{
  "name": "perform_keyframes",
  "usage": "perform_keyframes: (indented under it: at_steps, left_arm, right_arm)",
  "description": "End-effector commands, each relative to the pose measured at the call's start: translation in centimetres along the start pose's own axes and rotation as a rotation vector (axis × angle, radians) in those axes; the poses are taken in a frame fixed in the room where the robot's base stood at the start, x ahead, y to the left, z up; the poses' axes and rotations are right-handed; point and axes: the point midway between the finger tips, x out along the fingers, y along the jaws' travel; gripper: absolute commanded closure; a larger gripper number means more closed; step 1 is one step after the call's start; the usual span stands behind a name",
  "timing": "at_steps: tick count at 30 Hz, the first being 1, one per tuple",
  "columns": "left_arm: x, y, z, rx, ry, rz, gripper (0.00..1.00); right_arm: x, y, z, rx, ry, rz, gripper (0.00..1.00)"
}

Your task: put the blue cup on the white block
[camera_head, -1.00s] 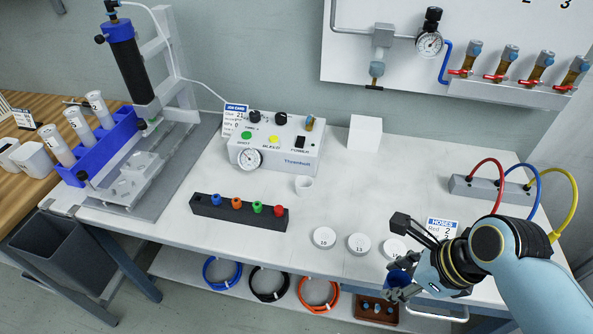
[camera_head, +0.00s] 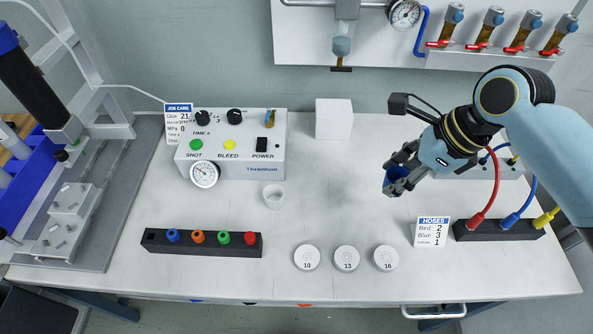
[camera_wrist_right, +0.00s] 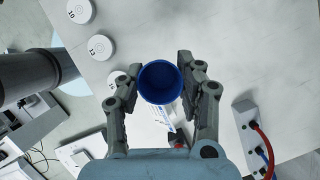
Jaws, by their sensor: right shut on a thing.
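The blue cup (camera_head: 396,177) is held between the fingers of my right gripper (camera_head: 400,172), above the right part of the table. In the right wrist view the cup (camera_wrist_right: 160,82) shows its open mouth, with a finger of the right gripper (camera_wrist_right: 158,88) on each side. In the head view the fingers partly hide the cup. The white block (camera_head: 334,120) stands at the back of the table, up and left of the cup, with nothing on its top. My left gripper is not in view.
Several numbered white discs, including one marked 13 (camera_head: 346,258), lie near the front. A hose label (camera_head: 431,232) and hose block (camera_head: 498,230) are at right. The middle table is clear.

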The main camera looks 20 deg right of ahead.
Motion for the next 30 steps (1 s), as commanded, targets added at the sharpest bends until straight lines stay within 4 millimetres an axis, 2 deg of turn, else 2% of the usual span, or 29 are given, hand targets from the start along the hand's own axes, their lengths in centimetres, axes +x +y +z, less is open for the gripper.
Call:
perform_keyframes:
  at_steps: [4,8,11,16,21,27,30]
  left_arm:
    - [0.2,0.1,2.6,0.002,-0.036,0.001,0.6]
    - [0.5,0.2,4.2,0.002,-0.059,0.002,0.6]
    - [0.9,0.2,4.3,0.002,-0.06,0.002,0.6]
    - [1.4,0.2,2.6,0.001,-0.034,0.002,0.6]
    - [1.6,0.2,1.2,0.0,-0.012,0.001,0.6]
    - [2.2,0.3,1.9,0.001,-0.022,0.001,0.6]
    - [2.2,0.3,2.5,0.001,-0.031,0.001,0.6]
  right_arm:
    - [2.1,-0.1,1.6,0.004,-0.006,0.003,0.78]
    - [5.2,-0.4,3.9,0.003,-0.006,0.005,0.78]
    - [7.4,-0.7,5.6,0.002,-0.005,0.004,0.78]
    - [10.1,-1.1,7.5,0.001,-0.002,0.003,0.78]
    - [11.2,-1.2,7.8,0.0,0.001,0.001,0.78]
    - [14.1,-1.2,6.6,0.0,0.001,0.001,0.78]
    - [14.5,-1.2,6.4,0.0,0.001,0.001,0.78]
